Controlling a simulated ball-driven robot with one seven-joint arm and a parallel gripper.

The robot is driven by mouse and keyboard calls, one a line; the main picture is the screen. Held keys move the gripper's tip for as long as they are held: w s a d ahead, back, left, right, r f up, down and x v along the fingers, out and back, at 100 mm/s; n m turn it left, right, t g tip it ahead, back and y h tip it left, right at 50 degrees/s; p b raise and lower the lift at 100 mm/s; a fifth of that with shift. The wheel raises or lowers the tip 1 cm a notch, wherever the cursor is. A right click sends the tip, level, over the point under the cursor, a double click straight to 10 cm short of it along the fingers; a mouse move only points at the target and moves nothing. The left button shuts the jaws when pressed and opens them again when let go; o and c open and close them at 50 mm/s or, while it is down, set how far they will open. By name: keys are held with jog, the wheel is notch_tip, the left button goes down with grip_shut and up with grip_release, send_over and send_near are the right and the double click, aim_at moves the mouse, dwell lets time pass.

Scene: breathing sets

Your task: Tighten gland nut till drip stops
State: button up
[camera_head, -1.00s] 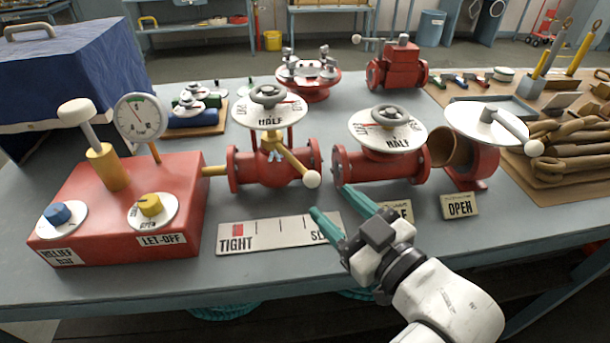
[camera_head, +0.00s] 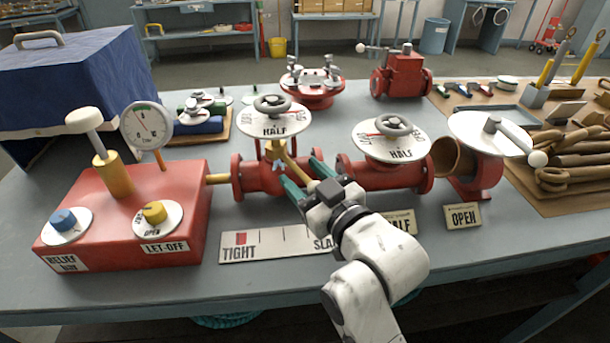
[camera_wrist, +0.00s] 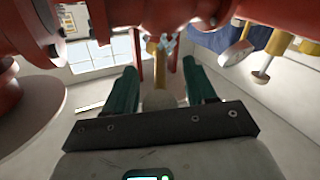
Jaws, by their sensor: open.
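The left red valve (camera_head: 250,179) stands behind the TIGHT–SLACK strip (camera_head: 265,249). A yellow lever (camera_head: 280,152) slopes from below its HALF dial (camera_head: 270,124) toward the front right. My gripper (camera_head: 300,172) is open, its teal fingers reaching either side of the lever's outer part. In the wrist view the lever (camera_wrist: 157,58) runs between the spread fingers (camera_wrist: 160,82), with a pale rounded end near the palm. The lever's ball end is hidden behind my gripper in the head view. I cannot tell whether a finger touches the lever. No drip can be made out.
A red pump box (camera_head: 118,221) with a gauge (camera_head: 146,126) stands at left. A second red valve (camera_head: 392,177) is close right of my gripper, then an open-ended one (camera_head: 473,179). The OPEN card (camera_head: 463,216) stands at the front right.

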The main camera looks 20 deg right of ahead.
jog(key=shift+c, duration=0.3)
grip_shut()
dwell(0.4)
